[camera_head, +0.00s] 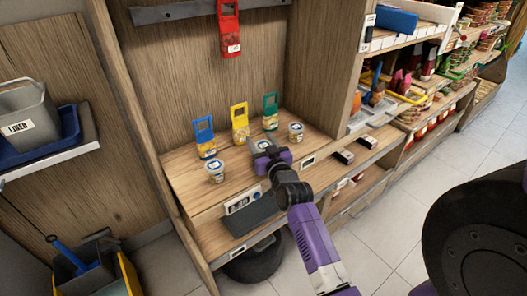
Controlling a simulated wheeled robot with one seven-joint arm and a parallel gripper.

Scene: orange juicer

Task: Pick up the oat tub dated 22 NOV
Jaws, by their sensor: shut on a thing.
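Small white tubs with labels stand on the wooden shelf (185,178). One tub (216,172) is at the front left and another tub (296,131) is at the right. A third tub (262,145) is between them, partly hidden by my gripper (266,156). My gripper reaches in from the lower right and is shut on this middle tub. The date print on the tubs is too small to read. I cannot tell whether the held tub touches the shelf.
Blue (205,138), yellow (240,122) and green (271,111) tagged packs stand behind the tubs. A red pack (229,30) hangs above. A wooden divider closes the right side. A grey bin (28,115) marked LINER sits at the left. Tiled floor lies open at the right.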

